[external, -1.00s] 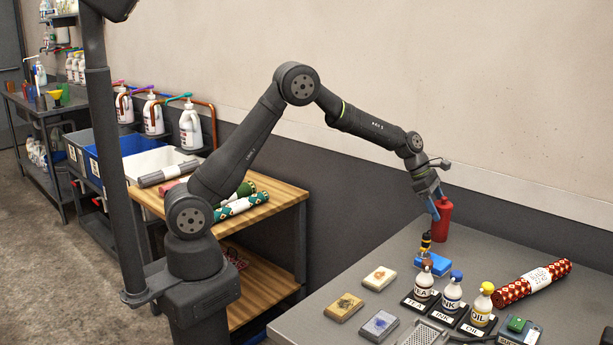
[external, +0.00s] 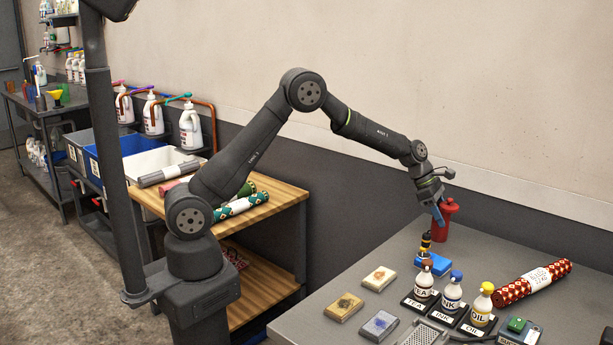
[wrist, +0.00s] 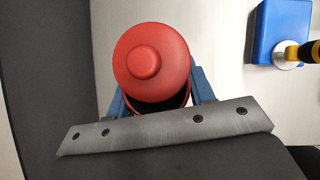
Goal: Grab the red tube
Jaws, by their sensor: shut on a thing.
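A red tube (external: 444,226) with a round knobbed cap stands upright at the far side of the grey table, near the wall. My gripper (external: 439,214) reaches it from above with blue fingers. In the wrist view the red tube (wrist: 150,62) sits between the two blue fingers of my gripper (wrist: 156,95), one on each side, and they are shut on it. The tube's base looks to be on the table; the wrist view hides its lower part.
A blue block (external: 432,264) with a yellow-and-black handled tool (external: 425,243) stands just in front of the tube. Small pads (external: 380,278) lie left.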

